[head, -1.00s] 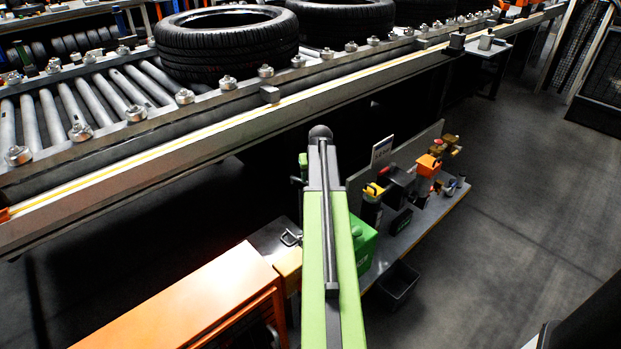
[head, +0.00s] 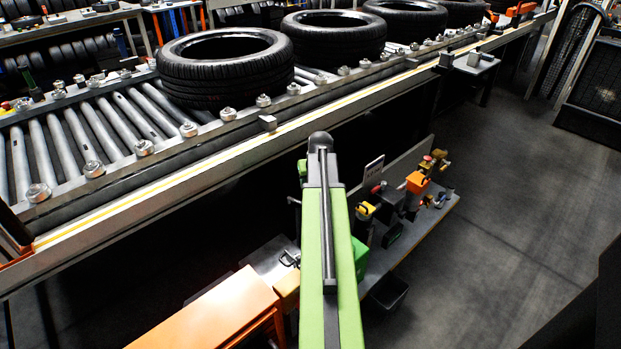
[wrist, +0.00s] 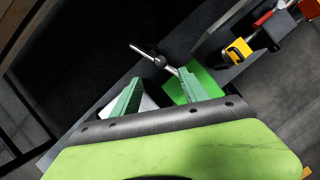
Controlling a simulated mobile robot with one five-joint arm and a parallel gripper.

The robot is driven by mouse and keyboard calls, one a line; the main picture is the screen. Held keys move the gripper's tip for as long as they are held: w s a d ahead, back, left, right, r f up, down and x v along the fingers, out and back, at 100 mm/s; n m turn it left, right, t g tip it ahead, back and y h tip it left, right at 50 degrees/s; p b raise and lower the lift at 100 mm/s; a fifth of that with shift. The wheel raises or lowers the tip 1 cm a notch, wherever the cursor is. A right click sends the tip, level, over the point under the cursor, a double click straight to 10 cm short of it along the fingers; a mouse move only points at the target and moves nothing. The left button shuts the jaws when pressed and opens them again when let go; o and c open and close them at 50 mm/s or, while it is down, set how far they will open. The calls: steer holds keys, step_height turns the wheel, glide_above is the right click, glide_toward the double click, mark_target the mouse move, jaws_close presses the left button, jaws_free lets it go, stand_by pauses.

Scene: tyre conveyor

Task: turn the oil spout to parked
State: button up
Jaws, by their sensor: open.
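In the wrist view, a thin silver rod with a dark round joint (wrist: 160,61), which looks like the oil spout, slants just beyond my fingertips. Its lower right end reaches the right finger; I cannot tell whether they touch. A bright green box (wrist: 207,82) lies behind the right finger, and the head view shows part of it beside my arm (head: 360,258). My gripper (wrist: 160,76) is open, its two green fingers apart with nothing held. In the head view my arm hides the gripper and the spout.
A grey bench (head: 425,217) carries a yellow-topped item (head: 365,210), an orange box (head: 417,182) and other small fittings. A roller conveyor (head: 90,150) with several tyres (head: 225,70) runs behind. An orange cabinet (head: 205,312) stands front left. The floor at right (head: 510,220) is clear.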

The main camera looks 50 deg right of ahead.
steer(key=p+v, duration=0.1)
steer(key=v, duration=0.2)
steer(key=shift+r+p, duration=0.25)
steer(key=shift+p, duration=0.1)
